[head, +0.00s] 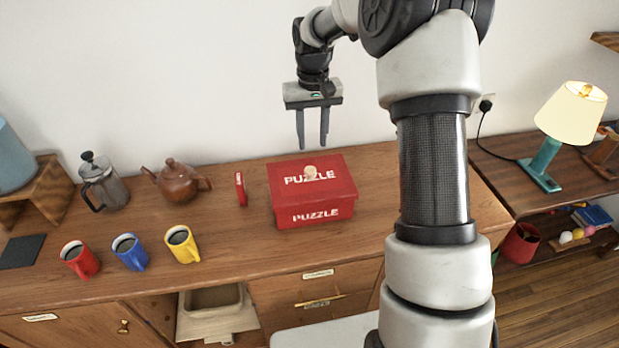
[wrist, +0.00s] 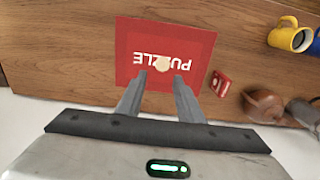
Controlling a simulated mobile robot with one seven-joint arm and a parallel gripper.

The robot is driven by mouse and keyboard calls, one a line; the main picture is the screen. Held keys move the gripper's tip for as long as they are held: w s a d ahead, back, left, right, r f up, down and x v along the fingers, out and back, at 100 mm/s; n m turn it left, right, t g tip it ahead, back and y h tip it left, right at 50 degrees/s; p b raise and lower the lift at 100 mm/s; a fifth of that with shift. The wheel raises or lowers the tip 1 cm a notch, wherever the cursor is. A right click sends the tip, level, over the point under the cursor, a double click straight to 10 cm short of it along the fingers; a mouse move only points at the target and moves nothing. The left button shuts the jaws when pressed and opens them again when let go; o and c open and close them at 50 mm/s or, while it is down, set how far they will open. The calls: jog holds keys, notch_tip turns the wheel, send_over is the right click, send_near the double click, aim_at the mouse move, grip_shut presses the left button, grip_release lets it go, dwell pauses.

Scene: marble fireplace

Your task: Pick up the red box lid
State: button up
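The red box lid (head: 335,183) lies on top of the red puzzle box (head: 313,216), with "PUZZLE" in white letters on both. A round, pale knob (head: 310,171) stands near the middle of the lid. The lid (wrist: 195,48) and its knob (wrist: 162,65) also show in the wrist view. My gripper (head: 313,146) is open and empty above the box, apart from the lid. In the wrist view its two fingertips (wrist: 160,78) appear on either side of the knob. The box's underside and back are hidden.
A small red item (head: 240,189) stands left of the box. Red (head: 80,262), blue (head: 132,256) and yellow (head: 183,249) mugs, a brown teapot (head: 175,180) and a French press (head: 103,184) stand farther left. The wall is close behind; bare cabinet top lies in front.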

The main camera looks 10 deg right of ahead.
notch_tip(320, 180, down, 5)
jog(key=shift+r, duration=0.1)
jog(key=shift+a+f+p, duration=0.15)
jog(key=shift+f, duration=1.25)
jog(key=shift+a+f+p, duration=0.15)
jog(key=shift+f, duration=1.2)
grip_shut()
jog(key=shift+r, duration=0.2)
notch_tip(320, 180, up, 10)
jog(key=b, duration=0.5)
send_over(310, 169)
notch_tip(310, 169, down, 5)
jog(key=shift+d+r, duration=0.1)
jog(key=shift+f+b, duration=0.5)
jog(key=shift+f, duration=1)
